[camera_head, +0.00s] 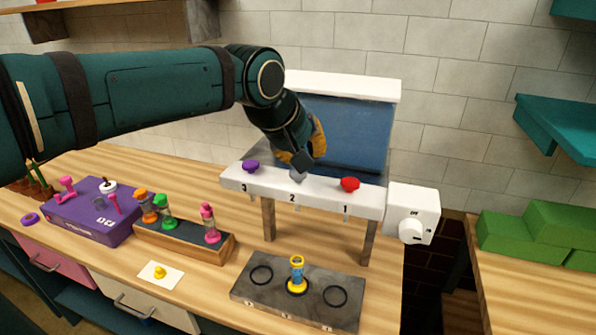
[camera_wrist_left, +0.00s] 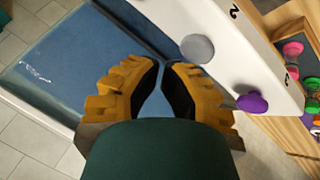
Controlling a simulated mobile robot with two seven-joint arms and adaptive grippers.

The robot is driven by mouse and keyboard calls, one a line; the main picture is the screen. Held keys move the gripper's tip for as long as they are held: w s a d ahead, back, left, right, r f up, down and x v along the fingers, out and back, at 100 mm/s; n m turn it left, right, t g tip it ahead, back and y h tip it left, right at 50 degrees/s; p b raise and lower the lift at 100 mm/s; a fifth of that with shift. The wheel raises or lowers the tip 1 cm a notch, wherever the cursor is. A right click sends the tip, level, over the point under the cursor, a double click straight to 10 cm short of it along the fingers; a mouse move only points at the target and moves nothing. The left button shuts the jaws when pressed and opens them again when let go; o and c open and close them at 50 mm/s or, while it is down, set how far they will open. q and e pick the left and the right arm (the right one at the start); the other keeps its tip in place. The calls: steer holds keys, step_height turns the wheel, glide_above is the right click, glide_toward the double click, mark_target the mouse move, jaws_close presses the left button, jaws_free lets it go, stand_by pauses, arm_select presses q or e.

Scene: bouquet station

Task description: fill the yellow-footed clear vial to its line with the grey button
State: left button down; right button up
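The clear vial (camera_head: 297,274) with a yellow foot stands upright in the middle ring of the dark stone slab, below spout 2. It looks bluish with a yellow top; its line and level are too small to read. The grey button (camera_head: 298,174) is above the number 2 on the white dispenser ledge, and it shows in the left wrist view (camera_wrist_left: 197,48). My left gripper (camera_head: 306,152) is over the ledge just behind the grey button. In the left wrist view its fingertips (camera_wrist_left: 162,64) come together with nothing between them, apart from the button. My right gripper is out of view.
A purple button (camera_head: 251,166) and a red button (camera_head: 349,185) flank the grey one. A white dial box (camera_head: 412,212) is at the ledge's right end. A wooden rack (camera_head: 184,241) with several coloured vials and a purple box (camera_head: 90,212) stand left. The slab's outer rings are empty.

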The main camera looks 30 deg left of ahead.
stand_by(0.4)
arm_select(q)
steer(key=shift+f+b, duration=0.4)
steer(key=shift+f, duration=0.1)
steer(key=shift+f+b, duration=0.5)
steer(key=shift+f, duration=0.1)
stand_by(0.7)
steer(key=shift+r, duration=0.1)
steer(key=shift+r+p, duration=0.8)
steer(key=shift+r, duration=0.15)
steer(key=shift+r, duration=0.15)
steer(key=shift+r+p, duration=1.95)
steer(key=shift+r, duration=0.5)
steer(key=shift+f, duration=0.1)
